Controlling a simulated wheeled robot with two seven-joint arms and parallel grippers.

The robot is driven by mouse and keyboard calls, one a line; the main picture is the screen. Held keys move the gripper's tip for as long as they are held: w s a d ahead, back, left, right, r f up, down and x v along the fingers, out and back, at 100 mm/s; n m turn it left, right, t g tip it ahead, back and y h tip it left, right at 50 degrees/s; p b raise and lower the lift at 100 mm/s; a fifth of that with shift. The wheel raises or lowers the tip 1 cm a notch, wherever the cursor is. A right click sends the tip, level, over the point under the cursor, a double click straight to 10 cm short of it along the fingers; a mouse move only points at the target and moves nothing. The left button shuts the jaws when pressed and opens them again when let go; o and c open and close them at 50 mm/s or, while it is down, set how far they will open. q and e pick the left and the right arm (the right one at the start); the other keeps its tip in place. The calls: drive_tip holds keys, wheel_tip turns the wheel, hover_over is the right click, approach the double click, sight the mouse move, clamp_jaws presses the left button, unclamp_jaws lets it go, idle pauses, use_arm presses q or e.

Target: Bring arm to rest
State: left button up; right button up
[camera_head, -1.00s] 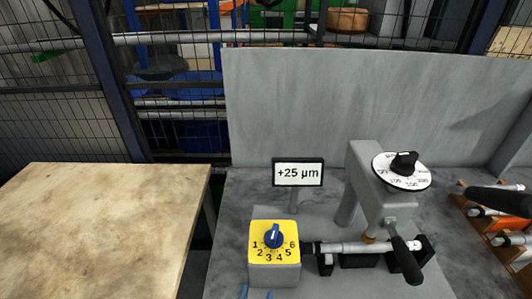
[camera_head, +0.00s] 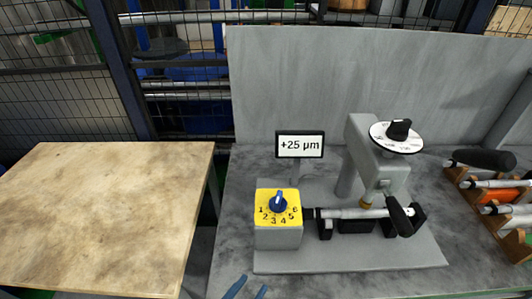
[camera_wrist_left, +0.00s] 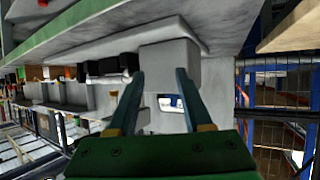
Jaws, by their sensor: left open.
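My left gripper (camera_head: 248,290) shows only as two blue fingertips at the bottom edge of the head view, in front of the grinder's grey base plate (camera_head: 350,259). The fingers are apart with nothing between them. In the left wrist view my left gripper (camera_wrist_left: 160,76) also stands open, with a grey block (camera_wrist_left: 170,58) beyond the fingertips. My left arm itself is out of the head view. My right gripper is not in view.
The grinder has a yellow-faced dial box (camera_head: 278,237), a clamped shaft (camera_head: 350,213) and a grey wheel head (camera_head: 378,170). A display (camera_head: 300,145) reads +25 µm. A rack (camera_head: 462,185) with shafts stands at right. The wooden table (camera_head: 100,215) is bare.

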use_arm(q)
drive_tip(key=s+a+f+n+g+y, duration=0.2)
drive_tip(key=s+a+g+y, duration=0.15)
drive_tip(key=a, duration=0.35)
drive_tip(key=s+a+f+n+g+y, duration=0.1)
drive_tip(key=s+a+g+y, duration=0.1)
drive_tip(key=s+a+g, duration=0.35)
wheel_tip(320, 180, down, 18)
drive_tip(key=s, duration=0.2)
drive_tip(key=s+a+f+g, duration=0.1)
drive_tip(key=s+a+f, duration=0.1)
drive_tip(key=s+f, duration=0.7)
drive_tip(key=shift+s+a+f, duration=0.15)
drive_tip(key=shift+s+a, duration=0.25)
drive_tip(key=shift+s, duration=0.55)
drive_tip(key=shift+o, duration=0.2)
